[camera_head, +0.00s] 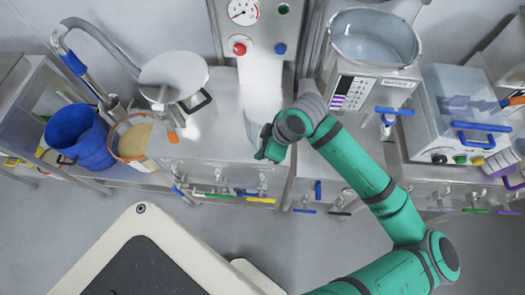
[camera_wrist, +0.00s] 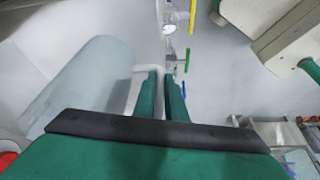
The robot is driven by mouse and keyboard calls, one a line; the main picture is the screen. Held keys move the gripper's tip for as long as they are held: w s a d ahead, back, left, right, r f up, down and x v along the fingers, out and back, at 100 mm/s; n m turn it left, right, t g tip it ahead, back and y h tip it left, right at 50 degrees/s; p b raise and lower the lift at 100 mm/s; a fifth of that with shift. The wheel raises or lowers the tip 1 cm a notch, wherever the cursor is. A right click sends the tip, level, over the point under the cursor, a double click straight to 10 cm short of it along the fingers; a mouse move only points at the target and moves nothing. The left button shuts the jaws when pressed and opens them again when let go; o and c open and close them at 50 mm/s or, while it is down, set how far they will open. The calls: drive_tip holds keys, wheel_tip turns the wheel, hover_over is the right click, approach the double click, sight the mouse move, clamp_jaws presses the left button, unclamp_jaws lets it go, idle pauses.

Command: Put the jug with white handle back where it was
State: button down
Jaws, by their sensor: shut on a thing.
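The jug with white handle (camera_wrist: 85,85) is a pale grey, see-through vessel at the left of the wrist view. Its white handle (camera_wrist: 147,68) reaches to the fingertips of my gripper (camera_wrist: 162,85), which is shut on it. In the head view my gripper (camera_head: 268,150) is at the front of the steel cabinet (camera_head: 215,150), below the machine's pale column. The jug is mostly lost there against the pale surfaces behind my gripper. I cannot tell whether the jug touches the surface under it.
A blue bucket (camera_head: 78,136) and an orange-rimmed tub of powder (camera_head: 135,140) stand at the left. A steel vessel (camera_head: 372,42) and a blue-handled box (camera_head: 465,110) are on the right. Coloured valve handles line the cabinet front. The floor in front has clear patches.

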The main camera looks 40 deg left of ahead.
drive_tip(key=shift+s+f, duration=0.25)
drive_tip(key=shift+f, duration=1.2)
drive_tip(key=c, duration=1.8)
unclamp_jaws()
drive_tip(key=shift+w, duration=0.2)
drive_tip(key=v, duration=1.2)
drive_tip(key=shift+r, duration=0.3)
